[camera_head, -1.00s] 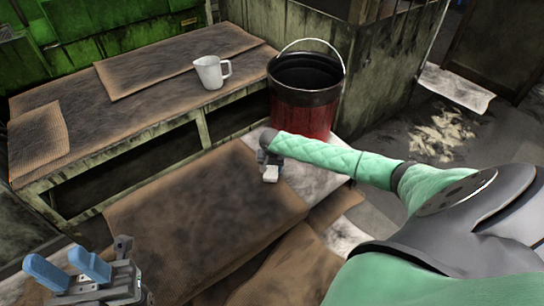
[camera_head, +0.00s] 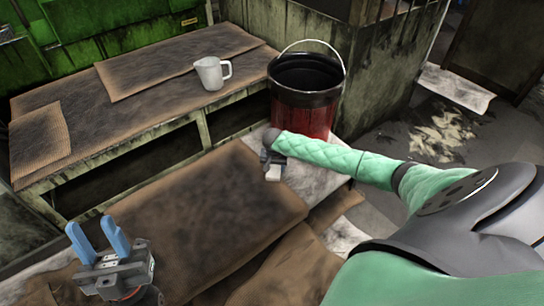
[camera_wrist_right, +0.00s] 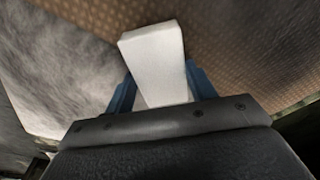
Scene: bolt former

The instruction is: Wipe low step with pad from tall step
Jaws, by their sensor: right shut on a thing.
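The white pad (camera_wrist_right: 155,60) is held between the blue fingers of my right gripper (camera_wrist_right: 160,85) in the right wrist view. In the head view the pad (camera_head: 273,172) shows small below my right gripper (camera_head: 272,160), at the right edge of the low step (camera_head: 215,205). Whether the pad touches the step's cover is unclear. The low step has a dark-smudged brown mat on it. The tall step (camera_head: 140,105) stands behind it, also covered with brown mats. My left gripper (camera_head: 98,240) is open and empty at the lower left, with its blue fingers pointing up.
A white mug (camera_head: 209,73) stands on the tall step. A red bucket (camera_head: 303,105) with a raised handle stands right of the tall step, close behind my right gripper. Crumpled brown cloth (camera_head: 290,265) lies at the front. A green machine (camera_head: 110,30) stands at the back.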

